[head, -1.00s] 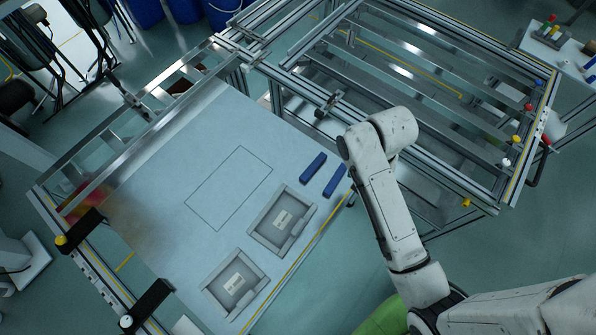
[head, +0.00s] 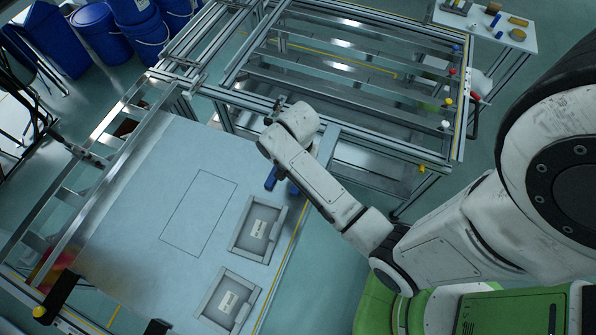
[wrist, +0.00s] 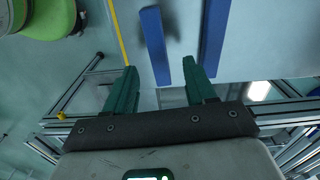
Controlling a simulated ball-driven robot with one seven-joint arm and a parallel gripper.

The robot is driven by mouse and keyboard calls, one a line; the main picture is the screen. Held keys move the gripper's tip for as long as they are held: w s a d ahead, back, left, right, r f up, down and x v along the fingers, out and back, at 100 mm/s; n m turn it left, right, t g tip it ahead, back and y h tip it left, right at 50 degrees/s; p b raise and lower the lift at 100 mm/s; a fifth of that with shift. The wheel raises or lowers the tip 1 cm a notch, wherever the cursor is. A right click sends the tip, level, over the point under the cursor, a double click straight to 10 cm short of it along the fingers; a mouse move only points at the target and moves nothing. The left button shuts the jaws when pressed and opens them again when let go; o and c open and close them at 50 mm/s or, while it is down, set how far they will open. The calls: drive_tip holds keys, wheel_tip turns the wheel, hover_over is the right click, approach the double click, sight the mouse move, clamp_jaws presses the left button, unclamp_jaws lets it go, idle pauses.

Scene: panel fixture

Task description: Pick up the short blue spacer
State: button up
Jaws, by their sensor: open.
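Two blue spacers lie side by side on the pale panel. In the wrist view, one spacer (wrist: 154,42) shows both ends, and its lower end lies between the fingertips. The other spacer (wrist: 214,32) is to the right, cut off by the top edge and partly behind the right finger, so I cannot compare full lengths. My gripper (wrist: 161,70) is open, green fingers apart, with nothing held; I cannot tell its height above the panel. In the head view, one spacer (head: 271,178) shows beside my arm and the other (head: 293,188) is mostly hidden. My gripper is hidden there.
Two grey trays (head: 234,243) with labels sit on the panel (head: 150,215), near its yellow-lined edge. A metal rail frame (head: 350,75) stands behind. Blue bins (head: 90,30) and a small side table (head: 490,25) are farther off. The outlined rectangle on the panel is clear.

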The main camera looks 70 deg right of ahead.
wheel_tip(320, 180, down, 4)
drive_tip(key=shift+s+d+f, duration=0.1)
drive_tip(key=shift+f, duration=0.15)
clamp_jaws()
idle(0.5)
